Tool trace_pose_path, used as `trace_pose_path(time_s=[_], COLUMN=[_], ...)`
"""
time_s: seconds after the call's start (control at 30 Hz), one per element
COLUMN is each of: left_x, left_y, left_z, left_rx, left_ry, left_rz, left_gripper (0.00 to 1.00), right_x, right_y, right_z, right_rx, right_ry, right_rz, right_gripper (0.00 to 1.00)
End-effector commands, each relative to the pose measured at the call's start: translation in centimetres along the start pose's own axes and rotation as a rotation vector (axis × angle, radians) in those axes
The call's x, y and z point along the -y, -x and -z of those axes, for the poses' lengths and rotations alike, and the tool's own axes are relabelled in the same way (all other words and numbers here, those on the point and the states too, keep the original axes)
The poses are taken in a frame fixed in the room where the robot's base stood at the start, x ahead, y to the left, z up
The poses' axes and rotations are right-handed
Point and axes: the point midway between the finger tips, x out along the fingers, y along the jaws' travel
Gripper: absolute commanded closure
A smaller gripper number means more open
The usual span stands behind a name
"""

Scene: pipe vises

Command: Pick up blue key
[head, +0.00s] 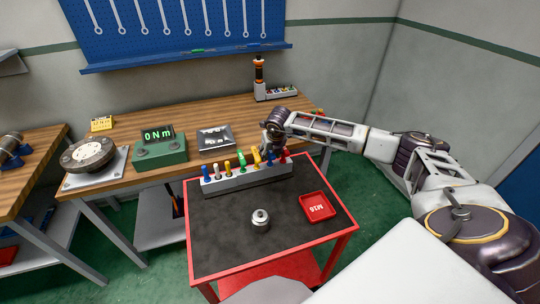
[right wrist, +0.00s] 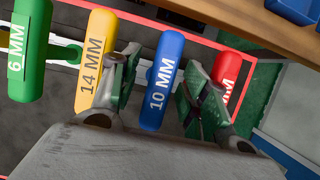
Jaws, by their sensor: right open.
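The blue key (right wrist: 164,82), marked 10 MM, stands out between the two fingers of my right gripper (right wrist: 163,62) in the right wrist view. The fingers are open, one on each side of its handle, and a gap shows beside it. In the head view my right gripper (head: 271,148) is over the right end of the key rack (head: 247,179) and partly hides the keys there. Another blue key (head: 206,171) stands at the rack's left end. My left gripper is not in view.
A yellow 14 MM key (right wrist: 92,62) and a red key (right wrist: 228,72) flank the gripper closely; a green 6 MM key (right wrist: 28,50) is farther left. The red-edged cart also holds a red M16 tray (head: 318,206) and a metal piece (head: 260,220). A wooden bench (head: 190,115) is behind.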

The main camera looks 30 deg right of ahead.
Motion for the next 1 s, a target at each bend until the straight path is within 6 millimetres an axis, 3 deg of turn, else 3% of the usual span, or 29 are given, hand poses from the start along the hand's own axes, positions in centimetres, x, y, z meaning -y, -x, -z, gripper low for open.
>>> trace_pose_path(time_s=[0.57,0.9,1.0], left_x=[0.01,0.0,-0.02], left_y=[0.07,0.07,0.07], left_z=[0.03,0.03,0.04], left_rx=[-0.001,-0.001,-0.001], left_ry=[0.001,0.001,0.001], left_rz=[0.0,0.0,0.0], left_gripper=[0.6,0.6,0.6], right_x=[-0.01,-0.01,-0.01], right_y=[-0.53,-0.51,-0.48], right_z=[0.0,0.0,-0.04], right_rx=[0.001,0.001,0.002], right_ry=[0.001,0.001,0.001], right_rz=[0.0,0.0,0.0], right_gripper=[0.54,0.97,1.0])
